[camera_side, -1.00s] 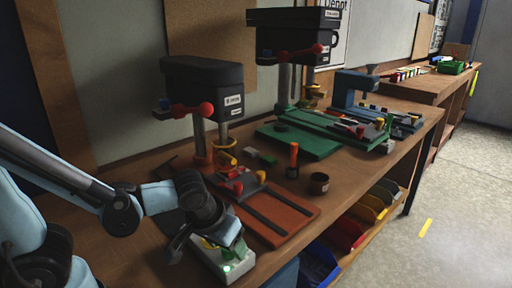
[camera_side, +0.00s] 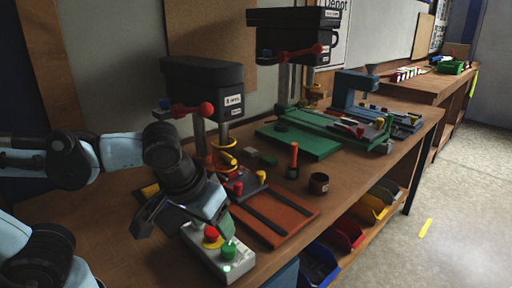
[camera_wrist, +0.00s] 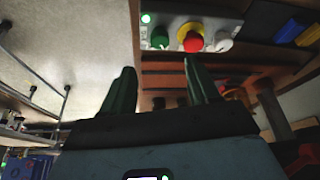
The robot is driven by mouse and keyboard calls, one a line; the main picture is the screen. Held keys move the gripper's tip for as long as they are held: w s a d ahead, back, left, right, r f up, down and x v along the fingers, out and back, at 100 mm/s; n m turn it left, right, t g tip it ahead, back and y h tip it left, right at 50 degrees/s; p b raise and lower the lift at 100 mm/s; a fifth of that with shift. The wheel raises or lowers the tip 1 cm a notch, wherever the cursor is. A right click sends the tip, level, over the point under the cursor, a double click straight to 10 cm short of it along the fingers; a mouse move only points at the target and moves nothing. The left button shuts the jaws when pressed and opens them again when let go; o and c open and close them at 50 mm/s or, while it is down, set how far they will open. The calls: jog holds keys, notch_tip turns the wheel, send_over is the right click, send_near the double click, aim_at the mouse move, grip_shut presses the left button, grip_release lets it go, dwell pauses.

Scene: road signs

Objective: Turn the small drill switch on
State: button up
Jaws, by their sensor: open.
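The small drill (camera_side: 205,88) stands on an orange-red base (camera_side: 275,212) in the side view. In front of it lies a pale switch box (camera_side: 203,255). The box carries a red button on a yellow collar (camera_side: 211,233), a green knob (camera_side: 228,250) and a lit green lamp (camera_side: 226,268). The wrist view shows the green knob (camera_wrist: 160,38), red button (camera_wrist: 193,42), a whitish dial (camera_wrist: 220,41) and the lit lamp (camera_wrist: 146,18). My gripper (camera_side: 185,222) is open and empty, above and behind the box. Its fingers (camera_wrist: 160,72) appear apart from the controls in the wrist view.
A larger drill (camera_side: 290,42) with a green base (camera_side: 300,140) stands further back. An orange-handled tool (camera_side: 294,160) and a dark cup (camera_side: 319,183) are on the bench. Coloured bins (camera_side: 345,232) sit under the bench edge.

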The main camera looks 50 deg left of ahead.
jog(key=shift+v, duration=1)
jog(key=w+a+m+t, duration=0.1)
jog(key=a, duration=0.1)
jog(key=w+a+f+m+t, duration=0.1)
jog(key=w+a, duration=0.1)
jog(key=w+a+f+m+t+h, duration=0.1)
jog(key=a, duration=0.1)
jog(key=shift+w+f, duration=0.25)
jog(key=shift+w, duration=0.05)
